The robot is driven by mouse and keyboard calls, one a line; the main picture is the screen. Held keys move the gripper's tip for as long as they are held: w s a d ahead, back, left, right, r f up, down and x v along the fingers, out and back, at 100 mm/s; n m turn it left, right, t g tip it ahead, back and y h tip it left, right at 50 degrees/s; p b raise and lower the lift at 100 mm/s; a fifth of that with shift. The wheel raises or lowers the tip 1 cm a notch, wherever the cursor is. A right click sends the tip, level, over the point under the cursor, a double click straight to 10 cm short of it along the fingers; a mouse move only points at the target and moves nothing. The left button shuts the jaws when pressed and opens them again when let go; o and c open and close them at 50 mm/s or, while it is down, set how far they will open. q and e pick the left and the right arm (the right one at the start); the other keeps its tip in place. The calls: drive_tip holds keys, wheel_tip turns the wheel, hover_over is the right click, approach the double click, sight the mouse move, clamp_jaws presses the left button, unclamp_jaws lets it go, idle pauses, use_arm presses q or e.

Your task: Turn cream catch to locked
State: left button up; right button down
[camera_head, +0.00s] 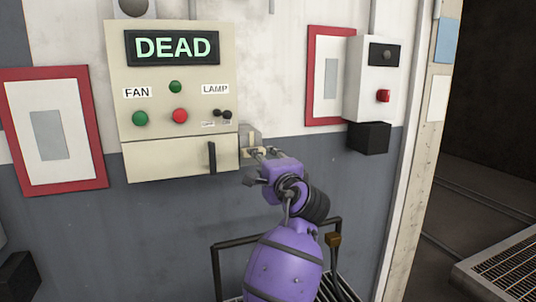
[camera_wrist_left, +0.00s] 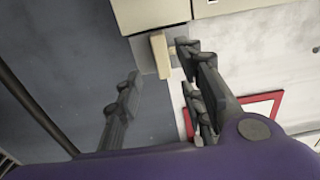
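The cream catch (camera_wrist_left: 160,58) is a short bar on a grey plate (camera_wrist_left: 143,52) at the cabinet's lower edge in the left wrist view. In the head view it is small and partly hidden beside the cabinet's lower right corner (camera_head: 251,140). My left gripper (camera_wrist_left: 159,66) is open, with its dark fingers apart on either side of the catch. The right-hand finger looks very close to the catch; I cannot tell whether it touches. In the head view my purple left arm reaches up to the catch, with the gripper (camera_head: 262,153) in front of it. My right gripper is not in view.
The cream cabinet (camera_head: 150,90) has a display (camera_head: 172,47) reading DEAD, green and red buttons, and a dark handle (camera_head: 212,157). A black box (camera_head: 370,138) and a grey box (camera_head: 375,80) are to the right. A dark rail frame (camera_head: 216,270) stands below.

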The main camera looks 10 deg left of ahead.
sight(253, 144)
use_arm(q)
drive_tip(key=x, duration=0.7)
drive_tip(key=shift+a+r, duration=0.15)
clamp_jaws()
